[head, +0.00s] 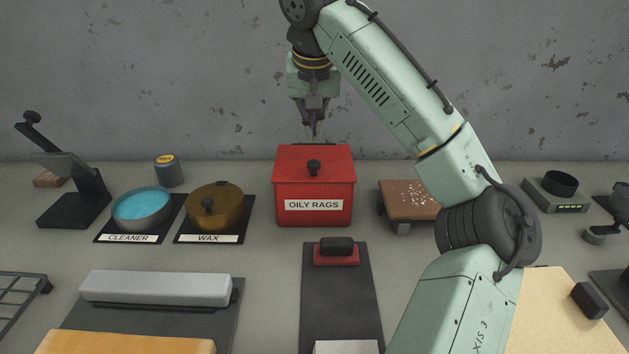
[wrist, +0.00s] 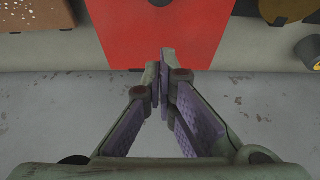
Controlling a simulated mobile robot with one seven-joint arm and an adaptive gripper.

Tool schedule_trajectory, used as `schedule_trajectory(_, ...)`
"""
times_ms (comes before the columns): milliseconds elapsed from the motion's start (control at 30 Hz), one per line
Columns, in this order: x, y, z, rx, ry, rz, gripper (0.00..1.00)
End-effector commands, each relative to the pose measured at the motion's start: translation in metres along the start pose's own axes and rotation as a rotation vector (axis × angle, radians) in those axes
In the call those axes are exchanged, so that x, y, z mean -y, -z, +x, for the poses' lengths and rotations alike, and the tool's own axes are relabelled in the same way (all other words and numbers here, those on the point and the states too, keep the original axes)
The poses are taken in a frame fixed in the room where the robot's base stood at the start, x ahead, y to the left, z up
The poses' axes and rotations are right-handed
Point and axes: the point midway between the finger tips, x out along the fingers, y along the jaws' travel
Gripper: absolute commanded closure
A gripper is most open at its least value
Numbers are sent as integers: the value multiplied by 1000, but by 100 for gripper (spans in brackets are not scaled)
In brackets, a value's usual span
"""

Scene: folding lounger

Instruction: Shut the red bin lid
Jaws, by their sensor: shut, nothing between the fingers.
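The red bin (head: 314,215), labelled OILY RAGS, stands against the back part of the bench in the head view. My gripper (head: 313,133) is shut and empty, pointing down above the bin's rear edge, near the wall. In the wrist view, the fingertips (wrist: 163,55) meet over the rear of the red lid (wrist: 135,30). I cannot tell whether they touch it.
The wax pot (head: 214,210) and cleaner bowl (head: 142,208) stand left of the bin. A brown block (head: 405,197) with pale crumbs is to the right, partly behind my arm. A brush (head: 336,250) lies on a dark mat in front. The grey wall is close behind.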

Motion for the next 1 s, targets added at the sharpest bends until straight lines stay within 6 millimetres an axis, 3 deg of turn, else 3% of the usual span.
schedule_trajectory(500,0,16,-38,0,0,0,100)
schedule_trajectory(1000,0,16,-39,0,0,0,100)
